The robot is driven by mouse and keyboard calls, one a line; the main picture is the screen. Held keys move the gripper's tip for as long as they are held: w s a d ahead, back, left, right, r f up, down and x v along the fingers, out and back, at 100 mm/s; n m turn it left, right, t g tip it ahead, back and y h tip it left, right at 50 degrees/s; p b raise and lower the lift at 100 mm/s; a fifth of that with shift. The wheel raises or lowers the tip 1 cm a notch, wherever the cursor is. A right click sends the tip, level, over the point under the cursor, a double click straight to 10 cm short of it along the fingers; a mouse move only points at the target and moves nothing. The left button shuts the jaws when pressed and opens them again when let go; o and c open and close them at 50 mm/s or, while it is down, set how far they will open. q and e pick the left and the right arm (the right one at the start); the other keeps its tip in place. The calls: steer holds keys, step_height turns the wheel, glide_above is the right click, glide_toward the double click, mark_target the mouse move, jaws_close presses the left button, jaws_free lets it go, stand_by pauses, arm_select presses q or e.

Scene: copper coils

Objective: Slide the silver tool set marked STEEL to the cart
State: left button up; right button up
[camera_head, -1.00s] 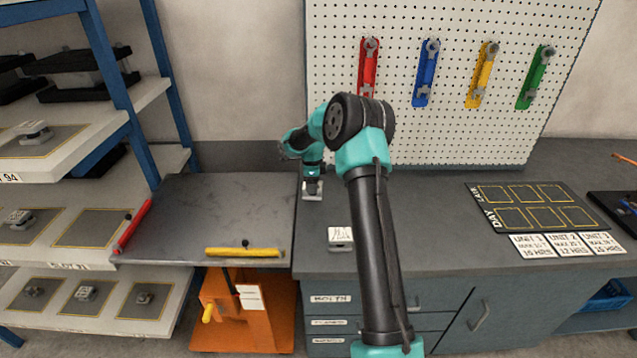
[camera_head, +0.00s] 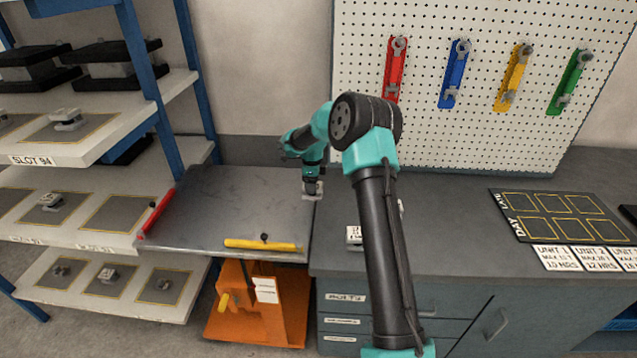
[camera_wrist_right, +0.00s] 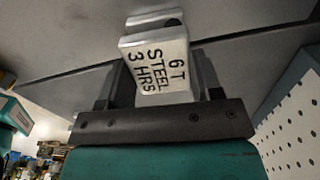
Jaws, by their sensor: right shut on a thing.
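The silver tool set marked STEEL is a small pale metal block (camera_wrist_right: 157,75); its label reads "6 T STEEL 3 HRS" in the right wrist view. It also shows small in the head view (camera_head: 312,189). My right gripper (camera_head: 312,180) is shut on it, with a dark finger on each side. The block stands at the seam between the grey bench and the cart's right edge. The cart has a flat dark grey top (camera_head: 230,205) on an orange base. My left gripper is not in view.
A yellow bar (camera_head: 262,245) lies along the cart top's front edge, and a red bar (camera_head: 157,213) along its left edge. The cart top between is bare. Another small silver block (camera_head: 353,236) sits on the bench (camera_head: 450,225), partly behind my right arm. Shelves (camera_head: 75,220) stand left.

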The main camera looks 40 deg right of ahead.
steer(key=shift+w+a, duration=0.5)
steer(key=shift+a, duration=0.25)
steer(key=shift+w+a, duration=0.55)
steer(key=shift+a, duration=0.25)
steer(key=shift+w+a, duration=0.5)
steer(key=shift+a, duration=0.25)
steer(key=shift+a, duration=0.1)
steer(key=shift+w+a, duration=2)
steer(key=shift+a, duration=1.05)
steer(key=shift+w+a, duration=2)
steer(key=shift+a, duration=1.05)
steer(key=shift+w+a, duration=2)
steer(key=shift+a, duration=1.05)
steer(key=o, duration=1)
steer(key=shift+r, duration=2.5)
